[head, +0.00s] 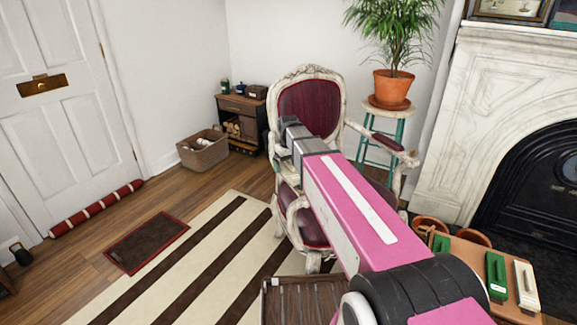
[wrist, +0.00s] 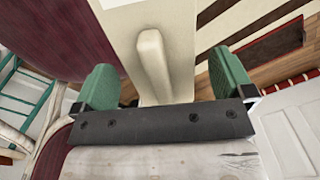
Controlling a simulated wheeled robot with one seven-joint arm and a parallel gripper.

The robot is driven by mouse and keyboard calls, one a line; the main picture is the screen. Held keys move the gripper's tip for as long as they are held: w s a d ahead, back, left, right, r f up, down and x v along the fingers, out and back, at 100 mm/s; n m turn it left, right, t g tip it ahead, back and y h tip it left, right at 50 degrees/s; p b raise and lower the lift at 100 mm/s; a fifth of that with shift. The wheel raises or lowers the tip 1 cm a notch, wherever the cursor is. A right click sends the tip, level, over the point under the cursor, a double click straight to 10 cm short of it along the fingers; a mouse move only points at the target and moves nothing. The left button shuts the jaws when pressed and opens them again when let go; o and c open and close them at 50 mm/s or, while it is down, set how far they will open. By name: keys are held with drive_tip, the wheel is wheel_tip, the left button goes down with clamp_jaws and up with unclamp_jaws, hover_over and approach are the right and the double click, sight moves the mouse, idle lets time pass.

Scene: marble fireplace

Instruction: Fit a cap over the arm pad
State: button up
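A cream cap (wrist: 120,25) with a raised handle (wrist: 152,60) fills the middle of the wrist view. My gripper (wrist: 163,78) has its two green fingers on either side of the handle, with gaps between, so it is open. In the head view my arm reaches to the left side of the carved armchair (head: 307,103). My arm hides that side's arm pad and the cap there, so I cannot tell how the cap fits on the pad. The other maroon arm pad (head: 389,141) is bare. A green block (head: 496,272) and a cream block (head: 526,285), both with handles, are at right.
The wooden bench (head: 520,256) carries the handled blocks at lower right, by terracotta pots (head: 431,223). A plant stand (head: 372,151) stands behind the chair, and the fireplace (head: 483,95) is at right. The striped rug (head: 195,250) leaves free floor at left.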

wheel_tip(320, 180, up, 11)
drive_tip(key=shift+f, duration=0.1)
idle(0.6)
drive_tip(key=shift+s, duration=0.1)
